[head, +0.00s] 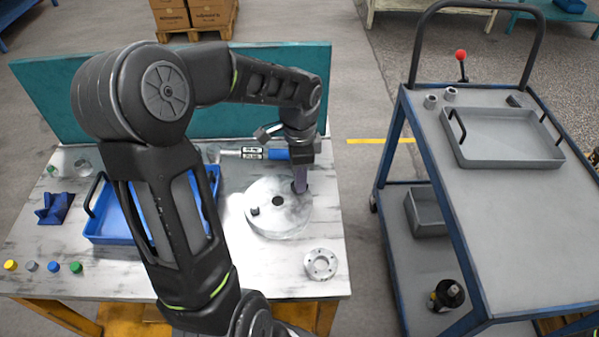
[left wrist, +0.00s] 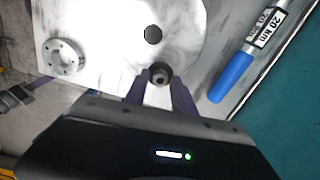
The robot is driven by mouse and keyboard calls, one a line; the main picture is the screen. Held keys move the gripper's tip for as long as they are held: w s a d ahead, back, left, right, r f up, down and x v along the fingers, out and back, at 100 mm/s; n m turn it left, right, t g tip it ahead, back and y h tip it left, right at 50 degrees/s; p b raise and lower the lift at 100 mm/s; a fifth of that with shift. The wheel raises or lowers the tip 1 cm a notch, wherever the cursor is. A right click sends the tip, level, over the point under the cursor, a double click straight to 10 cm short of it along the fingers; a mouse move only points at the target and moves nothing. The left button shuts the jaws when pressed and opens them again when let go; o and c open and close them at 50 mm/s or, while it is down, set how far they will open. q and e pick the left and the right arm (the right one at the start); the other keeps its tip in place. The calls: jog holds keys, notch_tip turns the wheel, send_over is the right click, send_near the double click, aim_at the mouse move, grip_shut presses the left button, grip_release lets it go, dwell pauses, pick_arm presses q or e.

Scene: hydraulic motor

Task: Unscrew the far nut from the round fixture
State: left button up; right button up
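The round fixture (head: 275,222) is a pale grey disc with a dark centre hole, lying on the table. A dark near nut (head: 254,211) shows on its left side in the head view. My left gripper (head: 299,187) points down over the disc's far right side and hides the far nut there. In the left wrist view, the far nut (left wrist: 160,73) sits on the disc (left wrist: 185,25) between the two purple fingertips of this gripper (left wrist: 160,80), which appear to touch it on both sides. My right gripper is in neither view.
A blue-handled torque wrench (head: 265,153) lies behind the disc, and a flanged ring (head: 321,264) in front. A blue tray (head: 102,228) stands left, partly behind my arm. A cart (head: 500,230) with a grey tray (head: 505,160) stands right, across a floor gap.

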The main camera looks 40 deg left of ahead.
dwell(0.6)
pick_arm(q)
grip_shut()
jog(key=n+b, duration=0.1)
jog(key=n, duration=0.2)
jog(key=shift+r+n, duration=0.1)
jog(key=shift+n, duration=1.1)
